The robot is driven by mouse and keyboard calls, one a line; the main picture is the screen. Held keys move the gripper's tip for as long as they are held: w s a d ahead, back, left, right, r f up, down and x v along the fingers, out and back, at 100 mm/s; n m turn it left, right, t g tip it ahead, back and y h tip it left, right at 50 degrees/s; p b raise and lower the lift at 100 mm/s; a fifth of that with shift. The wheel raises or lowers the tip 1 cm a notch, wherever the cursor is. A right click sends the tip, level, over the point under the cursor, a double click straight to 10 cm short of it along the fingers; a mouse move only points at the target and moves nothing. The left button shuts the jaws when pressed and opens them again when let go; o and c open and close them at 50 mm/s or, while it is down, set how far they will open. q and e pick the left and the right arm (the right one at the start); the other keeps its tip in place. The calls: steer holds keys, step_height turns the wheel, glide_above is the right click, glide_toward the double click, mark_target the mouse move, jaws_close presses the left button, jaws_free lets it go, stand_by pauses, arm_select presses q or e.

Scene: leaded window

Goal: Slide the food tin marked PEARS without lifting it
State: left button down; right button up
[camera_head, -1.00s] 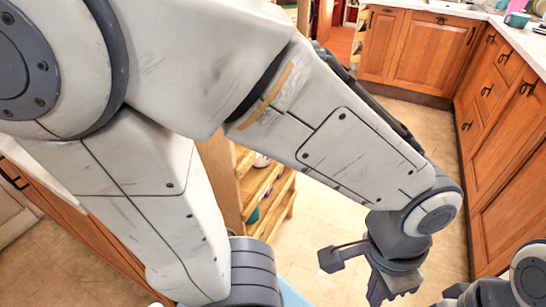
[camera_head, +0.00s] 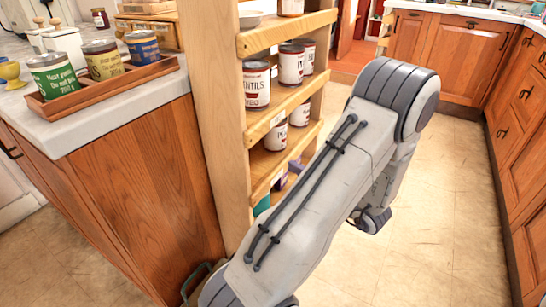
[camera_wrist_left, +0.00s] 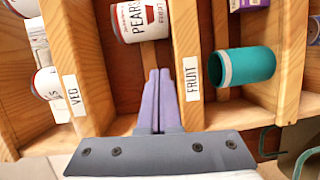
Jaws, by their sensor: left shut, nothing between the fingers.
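My left gripper (camera_wrist_left: 158,75) is shut and empty. Its fingertips point at the shelf opening in front of the tin, close to the tin's label side. A gap shows between them in the picture, but I cannot tell the true distance. My right gripper is out of view.
A teal container (camera_wrist_left: 248,66) stands one shelf below PEARS. A board labelled VEG (camera_wrist_left: 70,95) runs above. A counter with a tin tray (camera_head: 105,88) is left; open floor (camera_head: 400,265) is right.

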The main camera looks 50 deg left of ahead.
mark_target(275, 133)
arm_select(q)
steer(key=shift+n+g+y, duration=0.5)
steer(key=shift+n+g, duration=0.2)
steer(key=s+a, duration=0.1)
steer(key=a, duration=0.2)
steer(key=s+a+b, duration=0.1)
steer(key=a, duration=0.3)
steer(key=a+b, duration=0.1)
steer(key=a, duration=0.2)
steer(key=shift+s+a+r, duration=0.1)
steer(key=shift+s+a, duration=0.2)
steer(key=shift+s, duration=0.1)
steer(key=w, duration=0.1)
steer(key=w+a, duration=0.1)
steer(key=shift+w+b, duration=0.3)
steer(key=shift+w+a, duration=0.2)
steer(key=shift+w, duration=0.55)
